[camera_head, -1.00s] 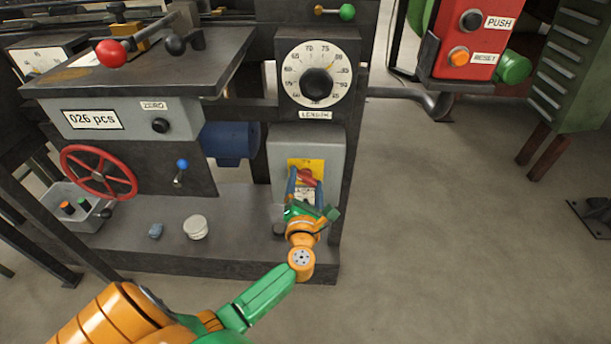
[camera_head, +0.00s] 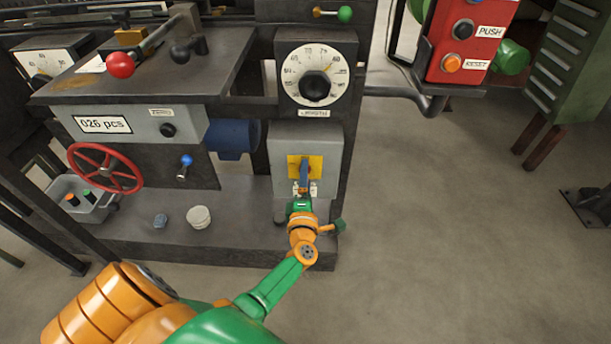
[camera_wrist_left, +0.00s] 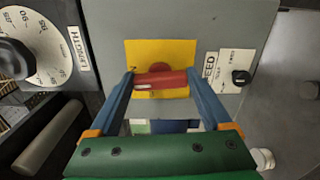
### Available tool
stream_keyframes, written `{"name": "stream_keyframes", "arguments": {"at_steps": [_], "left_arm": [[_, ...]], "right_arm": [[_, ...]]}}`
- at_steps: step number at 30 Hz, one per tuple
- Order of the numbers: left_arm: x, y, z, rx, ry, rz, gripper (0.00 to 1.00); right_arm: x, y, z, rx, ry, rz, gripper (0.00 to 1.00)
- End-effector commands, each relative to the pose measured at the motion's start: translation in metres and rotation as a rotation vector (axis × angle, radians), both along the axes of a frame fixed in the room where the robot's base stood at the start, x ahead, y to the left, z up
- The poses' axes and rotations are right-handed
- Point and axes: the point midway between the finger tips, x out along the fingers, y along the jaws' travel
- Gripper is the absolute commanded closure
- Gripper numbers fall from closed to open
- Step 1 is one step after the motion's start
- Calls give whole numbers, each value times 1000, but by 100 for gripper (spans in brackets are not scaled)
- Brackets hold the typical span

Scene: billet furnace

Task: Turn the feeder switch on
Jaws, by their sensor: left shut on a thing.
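The feeder switch has a red handle (camera_wrist_left: 162,80) on a yellow plate (camera_head: 316,164), set on the front of a grey box (camera_head: 283,145) under the length dial. My left gripper (camera_head: 304,167) is at the switch, its blue fingers on either side of the red handle and shut on it. In the left wrist view, the left gripper (camera_wrist_left: 160,77) spans the handle from end to end. That view is turned sideways, so the handle stands about upright on the box. In the head view the fingers mostly hide the handle. My right gripper is not in view.
The length dial (camera_head: 317,62) sits just above the box. A blue-tipped lever (camera_head: 186,161) and a red handwheel (camera_head: 105,168) are to the left. A white round piece (camera_head: 199,217) lies on the machine's base.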

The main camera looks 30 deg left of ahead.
Motion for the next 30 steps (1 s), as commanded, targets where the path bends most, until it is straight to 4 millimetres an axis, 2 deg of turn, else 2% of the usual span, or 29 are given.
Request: {"name": "stream_keyframes", "arguments": {"at_steps": [9, 24, 25, 27, 30], "left_arm": [[0, -1, -1, 77, 50, -2, 73], [0, 0, -2, 91, 59, -2, 73], [0, 0, -2, 91, 59, -2, 12], [0, 0, -2, 92, 59, -1, 0], [0, 0, -1, 91, 58, -1, 0]], "right_arm": [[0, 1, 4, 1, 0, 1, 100], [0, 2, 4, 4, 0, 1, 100], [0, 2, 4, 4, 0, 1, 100], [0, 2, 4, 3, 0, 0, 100], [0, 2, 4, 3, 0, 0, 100]]}}
